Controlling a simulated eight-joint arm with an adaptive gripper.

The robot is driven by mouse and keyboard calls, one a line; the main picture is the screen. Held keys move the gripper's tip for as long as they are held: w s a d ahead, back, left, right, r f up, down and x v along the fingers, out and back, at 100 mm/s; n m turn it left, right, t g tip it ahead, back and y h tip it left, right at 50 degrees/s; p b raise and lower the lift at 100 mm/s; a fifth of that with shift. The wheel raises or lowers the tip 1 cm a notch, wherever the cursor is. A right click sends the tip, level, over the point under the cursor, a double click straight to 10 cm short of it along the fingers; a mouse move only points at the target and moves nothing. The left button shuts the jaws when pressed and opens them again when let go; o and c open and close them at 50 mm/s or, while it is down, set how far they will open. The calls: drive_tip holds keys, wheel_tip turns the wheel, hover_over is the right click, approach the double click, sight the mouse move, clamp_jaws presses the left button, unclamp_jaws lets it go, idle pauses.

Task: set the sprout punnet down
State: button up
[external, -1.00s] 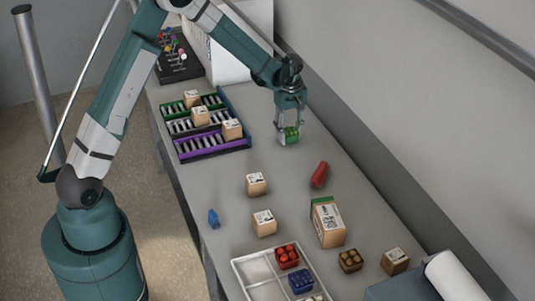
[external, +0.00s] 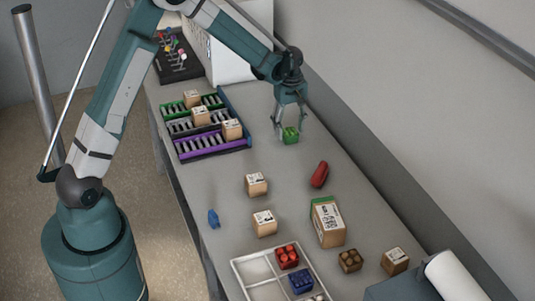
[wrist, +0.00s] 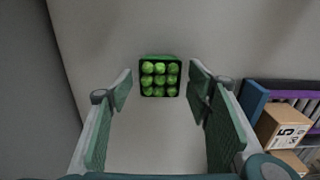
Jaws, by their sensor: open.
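The sprout punnet (external: 290,136) is a small green tray of round green sprouts. It sits on the grey table, right of the coloured racks in the external view. In the wrist view the punnet (wrist: 160,76) lies beyond and between the fingertips, with clear gaps on both sides. My gripper (external: 289,122) is open, pointing down just above the punnet; its two green-padded fingers (wrist: 160,82) are spread wide in the wrist view and hold nothing.
A rack (external: 210,143) with small cardboard boxes stands left of the punnet. A red object (external: 319,174), a cardboard box (external: 256,184) and a larger green-topped box (external: 328,222) lie nearer the camera. The wall runs along the right. Table around the punnet is clear.

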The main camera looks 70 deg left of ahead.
sight(289, 132)
wheel_tip(289, 132, up, 10)
drive_tip(key=shift+f, duration=0.15)
idle(0.3)
idle(0.6)
drive_tip(key=s+d+r+m+t, duration=0.3)
drive_tip(key=s+d+r+m, duration=0.6)
drive_tip(key=s+d+r, duration=0.9)
drive_tip(key=s+d+m+t, duration=0.2)
drive_tip(key=s+d+m, duration=0.2)
drive_tip(key=s+d, duration=0.3)
drive_tip(key=s+d+m+t, duration=0.2)
drive_tip(key=s+d+m, duration=0.3)
drive_tip(key=s, duration=0.7)
drive_tip(key=shift+d, duration=1.05)
